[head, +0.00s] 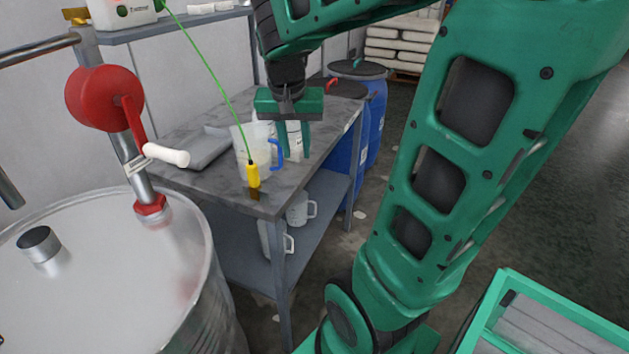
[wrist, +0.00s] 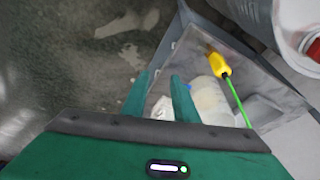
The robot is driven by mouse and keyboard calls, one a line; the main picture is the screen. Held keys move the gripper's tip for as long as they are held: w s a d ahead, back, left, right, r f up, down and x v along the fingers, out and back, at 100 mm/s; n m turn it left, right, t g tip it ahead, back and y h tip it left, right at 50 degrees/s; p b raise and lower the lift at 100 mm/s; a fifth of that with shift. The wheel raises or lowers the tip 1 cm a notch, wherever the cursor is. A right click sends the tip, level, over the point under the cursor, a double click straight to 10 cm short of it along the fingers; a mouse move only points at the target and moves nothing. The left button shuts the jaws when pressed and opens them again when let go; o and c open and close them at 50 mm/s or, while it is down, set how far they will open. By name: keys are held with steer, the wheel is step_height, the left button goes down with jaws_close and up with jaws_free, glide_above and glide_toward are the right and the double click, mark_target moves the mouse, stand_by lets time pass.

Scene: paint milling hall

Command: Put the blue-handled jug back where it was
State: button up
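The blue-handled jug (head: 245,150) is a translucent white jug standing upright on the grey metal bench (head: 185,178). Its blue handle (head: 277,154) points right, toward my gripper. My gripper (head: 293,150) points down over the bench, just right of the jug. In the wrist view its two green fingers (wrist: 163,84) are apart, and I see no jug between them. The jug's pale body (wrist: 209,100) shows there to the right of the fingers, with a bit of blue by the right finger. White containers (head: 294,135) stand behind my gripper, partly hidden.
A grey tray (head: 205,147) lies on the bench. White-handled jugs (head: 300,208) stand on the lower shelf. A steel drum (head: 110,270) with a red pump (head: 103,98) is at left; blue drums (head: 377,115) stand behind.

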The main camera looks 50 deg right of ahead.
steer(key=s+a+f+n+y, duration=0.1)
steer(key=s+a+f+n, duration=0.1)
steer(key=s, duration=0.6)
steer(key=s+a+f+n+g+y, duration=0.1)
steer(key=s+f, duration=0.3)
steer(key=s, duration=0.4)
steer(key=shift+s+a+n+g+y, duration=0.3)
steer(key=shift+s+a+n+y, duration=0.1)
steer(key=shift+a+y, duration=0.1)
